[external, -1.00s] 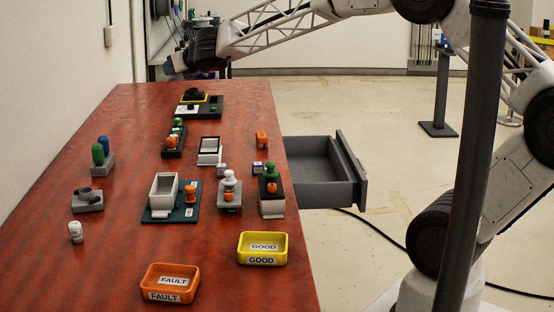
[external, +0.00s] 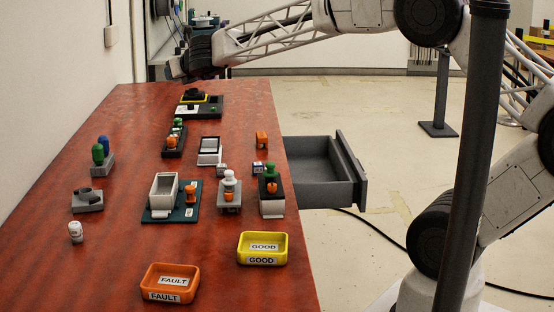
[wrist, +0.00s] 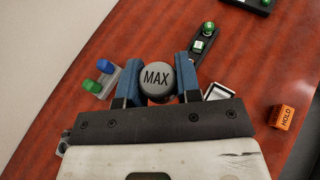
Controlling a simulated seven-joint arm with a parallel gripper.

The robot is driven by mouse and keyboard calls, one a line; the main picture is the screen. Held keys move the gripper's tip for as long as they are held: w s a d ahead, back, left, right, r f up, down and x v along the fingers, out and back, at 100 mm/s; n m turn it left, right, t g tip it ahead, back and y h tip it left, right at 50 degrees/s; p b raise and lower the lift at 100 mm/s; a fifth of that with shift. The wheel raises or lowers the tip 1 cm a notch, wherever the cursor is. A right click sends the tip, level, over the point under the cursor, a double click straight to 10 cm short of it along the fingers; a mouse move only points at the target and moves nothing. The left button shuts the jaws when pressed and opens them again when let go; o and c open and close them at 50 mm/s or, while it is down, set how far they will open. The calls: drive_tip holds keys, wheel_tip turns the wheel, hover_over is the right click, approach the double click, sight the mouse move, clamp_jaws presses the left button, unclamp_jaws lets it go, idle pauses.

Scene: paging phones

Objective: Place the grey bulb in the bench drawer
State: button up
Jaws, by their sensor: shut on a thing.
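My gripper (external: 178,72) is above the far left part of the red bench in the external view. In the wrist view, its two blue fingers (wrist: 158,82) are shut on the sides of a round dark grey thing marked MAX, which looks like the grey bulb (wrist: 157,78). In the external view I cannot make the bulb out at the gripper. The dark grey bench drawer (external: 352,168) is pulled open at the right side of the bench, well to the right of and lower than my gripper. The part of its inside that shows looks empty.
An orange FAULT tray (external: 169,296) and a yellow GOOD tray (external: 262,261) stand at the near end. Several fixtures fill the middle of the bench. An orange block (external: 261,139) stands near the right edge, close to the drawer.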

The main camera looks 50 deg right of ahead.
drive_tip(key=shift+s+a+r+m+g+h, duration=0.55)
drive_tip(key=shift+s+a+m+g+h, duration=0.5)
drive_tip(key=shift+s+m+g+h, duration=5.1)
drive_tip(key=f, duration=0.6)
drive_tip(key=s+f+t, duration=0.1)
drive_tip(key=f, duration=0.6)
drive_tip(key=s+f+m+t+y, duration=0.1)
drive_tip(key=f, duration=0.6)
drive_tip(key=shift+s+f+t, duration=0.15)
drive_tip(key=shift+f+t, duration=0.05)
drive_tip(key=shift+t, duration=0.05)
drive_tip(key=w, duration=0.5)
drive_tip(key=w+f, duration=0.1)
drive_tip(key=w, duration=1)
drive_tip(key=shift+a+f, duration=0.2)
